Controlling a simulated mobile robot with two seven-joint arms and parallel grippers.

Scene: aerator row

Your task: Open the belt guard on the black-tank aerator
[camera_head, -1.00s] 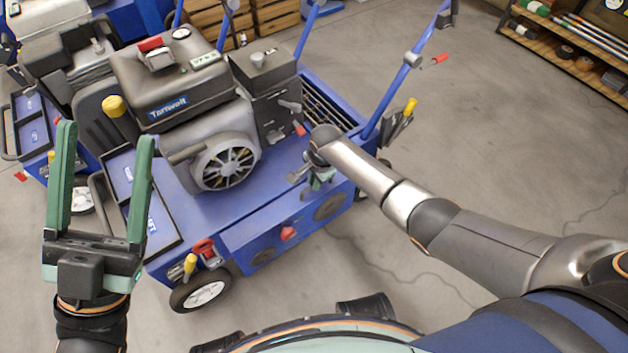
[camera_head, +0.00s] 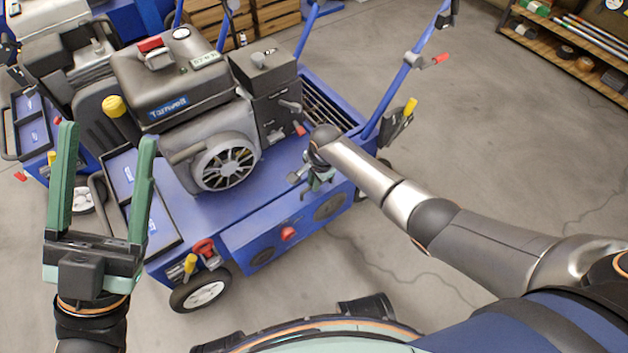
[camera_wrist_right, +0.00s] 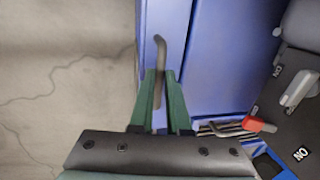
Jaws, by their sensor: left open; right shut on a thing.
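The black-tank aerator (camera_head: 172,80) stands in the middle of the head view, with a dark tank over a grey engine and a blue deck. Its blue belt guard (camera_head: 262,238) runs along the near side, with a red knob (camera_head: 288,233) and a dark round disc on its face. My right gripper (camera_head: 318,182) is at the guard's far right end, partly hidden by its own wrist. In the right wrist view its green fingers (camera_wrist_right: 160,78) are shut on a bent grey handle (camera_wrist_right: 160,46) beside blue panels. My left gripper (camera_head: 108,165) is open and empty, held up left of the aerator.
Another aerator (camera_head: 55,60) stands close behind at the left. Wooden crates (camera_head: 270,16) are at the back and a shelf (camera_head: 570,62) is at the upper right. A red-tipped lever (camera_wrist_right: 259,124) is near the right fingers. The floor at right is mostly clear.

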